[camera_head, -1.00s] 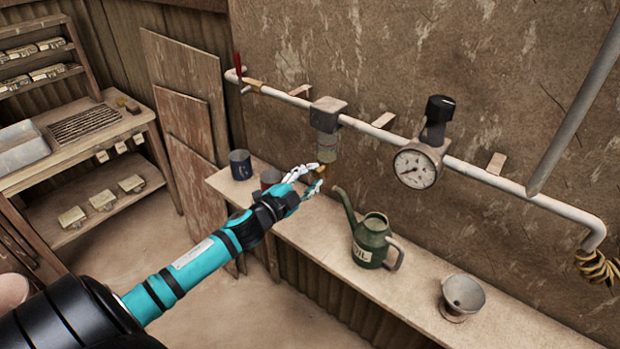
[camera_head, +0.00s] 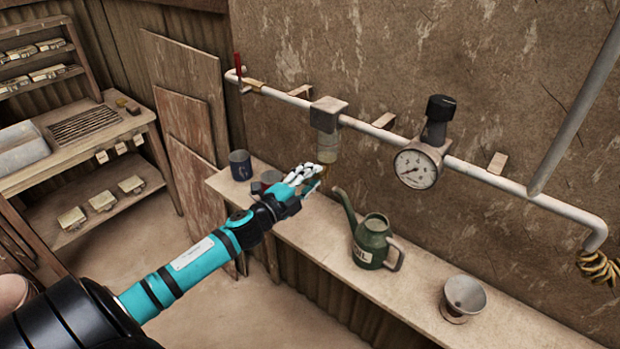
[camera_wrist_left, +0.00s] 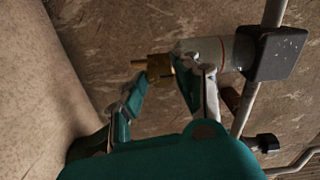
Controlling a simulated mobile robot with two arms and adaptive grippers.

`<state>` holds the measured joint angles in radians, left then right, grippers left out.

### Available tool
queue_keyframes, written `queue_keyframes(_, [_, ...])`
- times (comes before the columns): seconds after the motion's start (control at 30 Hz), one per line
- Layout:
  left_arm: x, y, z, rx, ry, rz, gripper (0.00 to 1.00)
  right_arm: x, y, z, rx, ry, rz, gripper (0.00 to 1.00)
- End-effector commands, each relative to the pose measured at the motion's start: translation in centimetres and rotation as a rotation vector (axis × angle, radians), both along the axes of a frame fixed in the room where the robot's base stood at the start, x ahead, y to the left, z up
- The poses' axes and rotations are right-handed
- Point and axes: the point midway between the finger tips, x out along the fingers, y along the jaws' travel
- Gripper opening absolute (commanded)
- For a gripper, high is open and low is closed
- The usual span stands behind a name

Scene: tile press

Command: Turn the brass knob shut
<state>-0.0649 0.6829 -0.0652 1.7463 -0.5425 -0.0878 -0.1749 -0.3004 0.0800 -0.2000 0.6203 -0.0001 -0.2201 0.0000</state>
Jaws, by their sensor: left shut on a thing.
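The brass knob (camera_wrist_left: 158,67) sits at the bottom end of a cloudy glass bowl (camera_head: 328,146) that hangs under a grey block (camera_head: 327,115) on the wall pipe. In the wrist view the bowl (camera_wrist_left: 213,52) lies sideways with the brass part at its left end. My left gripper (camera_head: 312,177) is at the knob from below and left, shut on it, with its fingers on either side. In the head view the fingers hide most of the knob. My right gripper is not in view.
A pale pipe (camera_head: 380,137) runs along the wall with a gauge (camera_head: 414,169) and black-topped regulator (camera_head: 437,120).

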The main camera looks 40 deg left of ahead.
Motion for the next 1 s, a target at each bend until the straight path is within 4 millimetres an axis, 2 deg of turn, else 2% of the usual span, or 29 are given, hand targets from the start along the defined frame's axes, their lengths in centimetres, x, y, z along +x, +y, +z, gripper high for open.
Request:
queue_keyframes(0.17, [0.0, -0.1, -0.1, 0.000, 0.001, -0.001, 0.00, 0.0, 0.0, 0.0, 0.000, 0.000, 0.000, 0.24])
queue_keyframes(0.2, [0.0, -0.1, -0.1, -0.001, 0.001, -0.001, 0.32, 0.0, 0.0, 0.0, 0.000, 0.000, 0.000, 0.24])
queue_keyframes(0.37, [0.0, 0.0, -0.1, -0.001, 0.001, -0.001, 0.53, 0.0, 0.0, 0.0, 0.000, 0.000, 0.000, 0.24])
queue_keyframes(0.73, [-0.6, 0.0, -0.1, -0.003, 0.002, 0.000, 0.53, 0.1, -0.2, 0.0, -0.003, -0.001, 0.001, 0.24])
queue_keyframes(0.87, [-2.5, 0.1, -0.3, -0.004, 0.005, -0.001, 0.53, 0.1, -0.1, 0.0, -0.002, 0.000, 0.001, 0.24])
queue_keyframes(1.0, [-5.5, 0.4, -0.3, -0.003, 0.005, 0.000, 0.53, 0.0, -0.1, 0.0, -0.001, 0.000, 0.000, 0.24])
